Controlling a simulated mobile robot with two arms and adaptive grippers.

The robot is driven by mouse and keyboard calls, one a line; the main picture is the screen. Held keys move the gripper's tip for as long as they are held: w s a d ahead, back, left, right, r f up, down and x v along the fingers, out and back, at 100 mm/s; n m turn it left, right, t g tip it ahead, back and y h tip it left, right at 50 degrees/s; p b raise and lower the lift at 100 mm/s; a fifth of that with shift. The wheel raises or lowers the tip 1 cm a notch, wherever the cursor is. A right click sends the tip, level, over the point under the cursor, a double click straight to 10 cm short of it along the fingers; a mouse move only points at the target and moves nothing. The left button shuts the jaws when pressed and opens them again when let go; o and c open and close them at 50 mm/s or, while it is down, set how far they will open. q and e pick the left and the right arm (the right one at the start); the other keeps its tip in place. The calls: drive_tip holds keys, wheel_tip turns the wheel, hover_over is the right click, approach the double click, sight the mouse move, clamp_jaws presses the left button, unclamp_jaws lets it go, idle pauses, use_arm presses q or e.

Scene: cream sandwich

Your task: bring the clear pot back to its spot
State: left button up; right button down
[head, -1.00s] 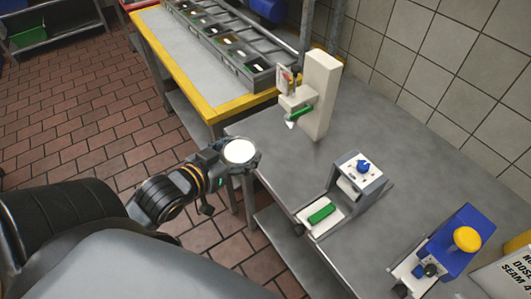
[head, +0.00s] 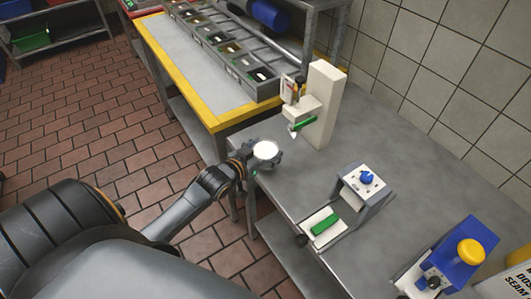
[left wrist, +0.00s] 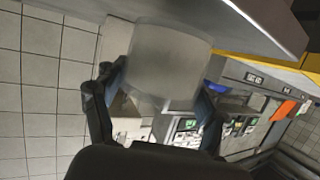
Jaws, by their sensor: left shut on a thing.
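The clear pot (left wrist: 168,62) is held between the two fingers of my left gripper (left wrist: 155,95) in the left wrist view. In the head view the pot (head: 265,150) shows from above as a pale, whitish round top. My left gripper (head: 262,160) is shut on it, at the front left edge of the grey metal table (head: 300,175), near the cream-coloured dispenser stand (head: 322,105). Whether the pot is over the table or just off its edge is hard to tell. My right gripper is not in view.
A grey device with a blue knob (head: 367,178) and a green pad (head: 325,223) stands on the table. A blue device with a yellow knob (head: 470,252) stands at the lower right. A yellow-edged table (head: 180,85) with a row of bins (head: 228,48) lies behind.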

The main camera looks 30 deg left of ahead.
use_arm(q)
drive_tip(key=shift+f, duration=1.05)
drive_tip(key=o, duration=1.4)
drive_tip(key=shift+c, duration=0.2)
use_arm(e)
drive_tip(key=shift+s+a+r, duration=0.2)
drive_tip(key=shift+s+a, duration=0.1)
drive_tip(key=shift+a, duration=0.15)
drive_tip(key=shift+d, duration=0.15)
